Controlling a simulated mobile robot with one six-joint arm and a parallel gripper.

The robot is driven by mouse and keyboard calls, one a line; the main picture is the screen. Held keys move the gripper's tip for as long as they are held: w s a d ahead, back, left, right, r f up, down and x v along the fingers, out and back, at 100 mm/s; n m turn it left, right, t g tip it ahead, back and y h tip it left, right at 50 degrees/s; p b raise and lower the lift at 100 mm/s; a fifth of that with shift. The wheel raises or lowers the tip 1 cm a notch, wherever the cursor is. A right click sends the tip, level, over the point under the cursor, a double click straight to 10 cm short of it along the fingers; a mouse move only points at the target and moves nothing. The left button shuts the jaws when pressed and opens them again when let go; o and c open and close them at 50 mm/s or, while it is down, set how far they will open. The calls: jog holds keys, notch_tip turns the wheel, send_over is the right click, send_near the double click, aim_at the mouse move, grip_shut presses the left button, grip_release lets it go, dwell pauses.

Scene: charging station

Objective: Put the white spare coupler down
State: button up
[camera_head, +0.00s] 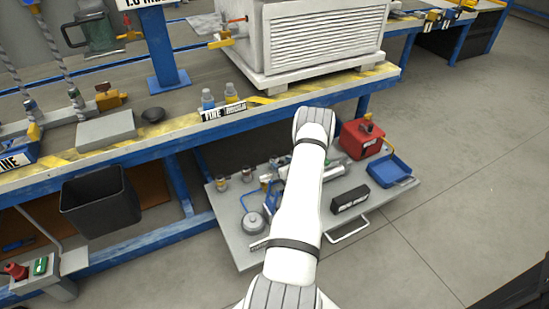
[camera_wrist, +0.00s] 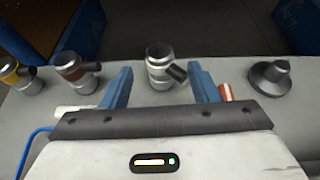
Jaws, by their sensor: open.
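The white spare coupler (camera_wrist: 158,52), a silver cylinder with a white band and a dark side stub, stands upright on the grey cart top in the wrist view. My gripper (camera_wrist: 163,72) is open, with one blue finger on each side of the coupler. Gaps show between the coupler and both fingers, so it does not look gripped. In the head view my own arm hides the gripper and the coupler.
A brown-banded coupler (camera_wrist: 76,70) and a yellow-banded coupler (camera_wrist: 17,74) stand left of my fingers. A grey knob-shaped part (camera_wrist: 270,77) and an orange-white piece (camera_wrist: 225,92) are right. The cart (camera_head: 237,240) also holds a red can (camera_head: 361,139), blue tray (camera_head: 389,171) and black box (camera_head: 350,199).

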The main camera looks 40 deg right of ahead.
jog(key=w+a+r+n+y, duration=0.3)
jog(key=a+r+n+y, duration=0.15)
jog(key=a+r, duration=0.45)
jog(key=w+a+r+n+y, duration=0.35)
jog(key=a+r+n, duration=0.25)
jog(key=a+r, duration=0.25)
jog(key=s+a+r+n+g+y, duration=0.1)
jog(key=a+r+n+g+y, duration=0.15)
jog(key=a+r+n, duration=0.4)
jog(key=s+a+r+n+g+y, duration=0.1)
jog(key=a+r+n+g, duration=0.15)
jog(key=a, duration=0.75)
jog(key=s+a+r+n+g+h, duration=0.1)
jog(key=s+a+r+n+g, duration=0.65)
jog(key=s+a, duration=0.55)
jog(key=s+a+r+n+h, duration=0.1)
jog(key=s+r+n+h, duration=0.1)
jog(key=s+n, duration=0.4)
jog(key=s+a+r+n+h, duration=0.1)
jog(key=s+r+n+h, duration=0.2)
jog(key=s+n+h, duration=0.2)
jog(key=s+n+t, duration=0.1)
jog(key=s, duration=0.2)
jog(key=shift+s+a+r, duration=0.2)
jog(key=shift+s+a, duration=0.1)
